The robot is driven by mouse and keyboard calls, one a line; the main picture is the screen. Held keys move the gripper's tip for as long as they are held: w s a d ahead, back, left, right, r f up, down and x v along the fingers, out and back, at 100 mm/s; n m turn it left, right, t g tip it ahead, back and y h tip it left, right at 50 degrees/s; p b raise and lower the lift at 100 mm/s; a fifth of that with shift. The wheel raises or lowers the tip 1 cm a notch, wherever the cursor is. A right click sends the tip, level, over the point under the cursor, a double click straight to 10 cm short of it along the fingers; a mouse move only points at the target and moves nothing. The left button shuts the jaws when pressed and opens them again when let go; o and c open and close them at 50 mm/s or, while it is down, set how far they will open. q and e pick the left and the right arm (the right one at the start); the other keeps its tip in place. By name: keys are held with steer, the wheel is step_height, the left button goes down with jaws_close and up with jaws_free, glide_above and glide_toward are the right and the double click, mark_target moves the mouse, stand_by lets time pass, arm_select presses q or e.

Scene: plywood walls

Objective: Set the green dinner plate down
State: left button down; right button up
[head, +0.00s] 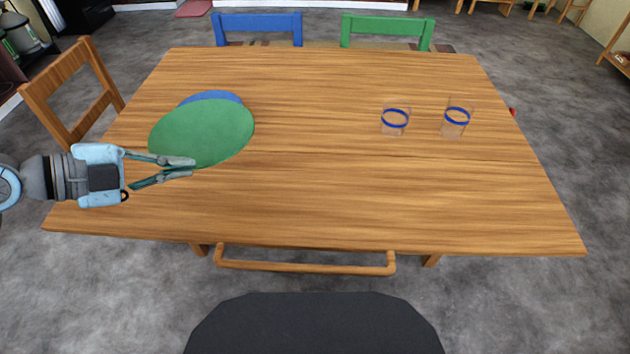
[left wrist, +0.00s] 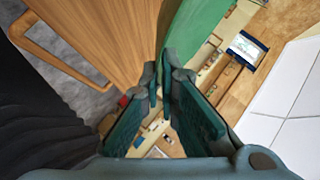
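The green dinner plate (head: 203,128) is at the left of the table in the head view, tilted and overlapping a blue plate (head: 212,96) behind it. My left gripper (head: 192,167) is at the near edge of the green plate, its fingertips closed on the rim. In the left wrist view, the green plate (left wrist: 198,25) extends up from between the fingertips (left wrist: 160,75). The green plate appears held above the table; whether it touches the blue plate is hidden. My right gripper is in neither view.
The wooden table (head: 330,190) is bare in the middle and front. Two clear glasses with blue bands, one (head: 395,121) and another (head: 456,118), stand at the right. A blue chair (head: 258,28), a green chair (head: 387,30) and a wooden chair (head: 72,92) surround the table.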

mark_target(230, 226)
arm_select(q)
steer(key=d+r+m+g+p, duration=0.1)
steer(key=w+d+r+m+g+h+p, duration=0.1)
steer(key=d+r, duration=0.1)
steer(key=d+r+m, duration=0.1)
steer(key=r, duration=0.1)
steer(key=shift+w+d+r+g+h+p, duration=0.1)
steer(key=shift+w+d+g+h+p, duration=0.1)
steer(key=shift+g+h+p, duration=0.15)
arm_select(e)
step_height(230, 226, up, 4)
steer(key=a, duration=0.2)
arm_select(q)
steer(key=shift+d+g, duration=0.25)
steer(key=shift+d, duration=0.05)
steer(key=f+b, duration=0.3)
steer(key=f, duration=0.7)
steer(key=f+b, duration=0.3)
steer(key=f, duration=0.6)
steer(key=shift+s+a+f+b, duration=0.15)
steer(key=shift+s+f+b, duration=0.05)
steer(key=shift+f+b, duration=0.15)
steer(key=shift+f, duration=0.4)
steer(key=shift+r, duration=0.1)
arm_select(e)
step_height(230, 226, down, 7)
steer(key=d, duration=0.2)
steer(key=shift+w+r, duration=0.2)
